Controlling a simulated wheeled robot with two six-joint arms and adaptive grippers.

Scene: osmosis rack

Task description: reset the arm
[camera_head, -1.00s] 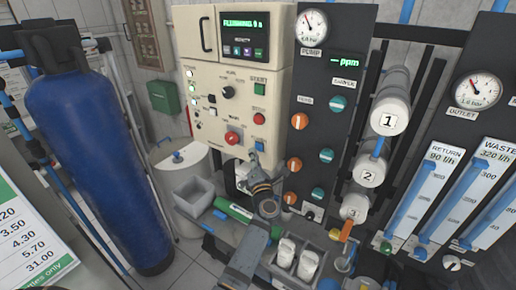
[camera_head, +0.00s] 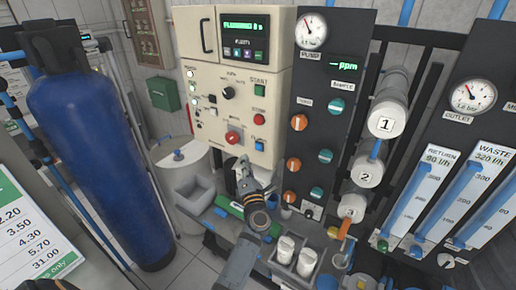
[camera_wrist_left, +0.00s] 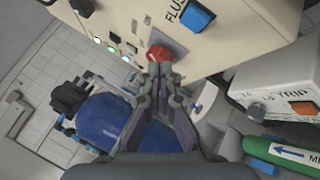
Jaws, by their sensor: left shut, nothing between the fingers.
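My left gripper (camera_head: 243,168) is in front of the lower part of the cream control panel (camera_head: 210,55), its arm rising from the bottom middle. In the left wrist view my left gripper (camera_wrist_left: 160,70) has its fingertips together, with nothing between them. The red knob (camera_wrist_left: 160,52) appears just beyond the tips; I cannot tell if they touch. The blue flush button (camera_wrist_left: 198,17) is above and to the right of the tips, apart from them. In the head view the red knob (camera_head: 232,137) and blue button (camera_head: 259,146) are uncovered. My right gripper is not in view.
A tall blue tank (camera_head: 85,150) stands left. A dark valve panel (camera_head: 315,110) and white cartridges (camera_head: 387,120) are right. Some floor shows left of the bench.

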